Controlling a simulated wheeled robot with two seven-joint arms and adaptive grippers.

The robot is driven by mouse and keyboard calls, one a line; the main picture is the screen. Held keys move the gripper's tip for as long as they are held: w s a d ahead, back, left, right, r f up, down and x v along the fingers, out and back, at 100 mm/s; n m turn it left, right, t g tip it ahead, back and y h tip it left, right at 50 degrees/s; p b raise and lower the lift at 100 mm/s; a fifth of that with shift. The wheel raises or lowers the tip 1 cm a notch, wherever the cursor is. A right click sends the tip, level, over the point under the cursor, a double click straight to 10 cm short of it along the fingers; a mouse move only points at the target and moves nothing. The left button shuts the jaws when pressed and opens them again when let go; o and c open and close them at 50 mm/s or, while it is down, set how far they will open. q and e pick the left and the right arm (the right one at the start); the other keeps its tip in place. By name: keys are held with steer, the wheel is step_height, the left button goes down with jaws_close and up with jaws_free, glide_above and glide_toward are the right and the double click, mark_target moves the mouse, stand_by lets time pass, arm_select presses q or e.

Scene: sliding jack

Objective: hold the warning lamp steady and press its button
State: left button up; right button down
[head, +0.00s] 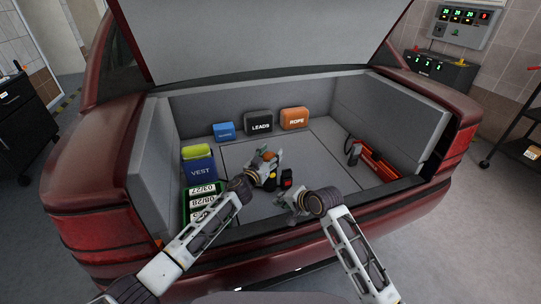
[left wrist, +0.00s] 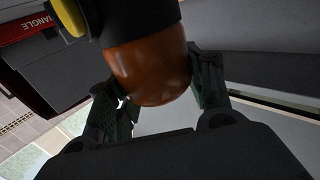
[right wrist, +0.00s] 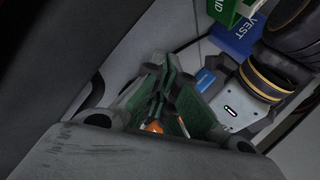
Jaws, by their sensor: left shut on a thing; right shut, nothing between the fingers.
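The warning lamp has an orange dome (left wrist: 148,66) and a black body (left wrist: 135,20). My left gripper (left wrist: 150,85) is shut on the dome, with one finger on each side. In the head view the lamp's orange dome (head: 268,155) shows at my left gripper (head: 272,160) over the trunk floor; part of the lamp is hidden by the gripper. My right gripper (head: 289,198) is shut and empty, nearer the front edge and apart from the lamp. In the right wrist view a bit of orange (right wrist: 153,127) shows behind my right gripper's closed fingers (right wrist: 160,90). I cannot make out the button.
Blue, black LEADS (head: 259,123) and orange ROPE (head: 294,118) cases line the back. The back floor is clear.

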steer(key=shift+w, duration=0.25)
stand_by(0.4)
glide_toward(273, 181)
steer(key=shift+w+a+f, duration=0.1)
steer(key=shift+a+f, duration=0.25)
steer(key=shift+a, duration=0.4)
steer(key=shift+w+a+f, duration=0.1)
steer(key=shift+a+f, duration=0.2)
steer(key=shift+a, duration=0.45)
steer(key=shift+w+a+f, duration=0.15)
steer(key=shift+a+f, duration=0.2)
steer(key=shift+a, duration=0.45)
steer(key=shift+w+a, duration=0.15)
steer(key=shift+w, duration=0.3)
steer(key=shift+s, duration=0.1)
stand_by(0.3)
steer(key=shift+s, duration=0.3)
steer(key=shift+s+d, duration=0.2)
steer(key=shift+s+d, duration=0.3)
steer(key=shift+s, duration=0.6)
steer(key=shift+s+d, duration=0.3)
steer(key=shift+s, duration=0.65)
steer(key=shift+s+d, duration=0.25)
steer(key=shift+s, duration=0.65)
arm_select(q)
steer(key=o, duration=1.2)
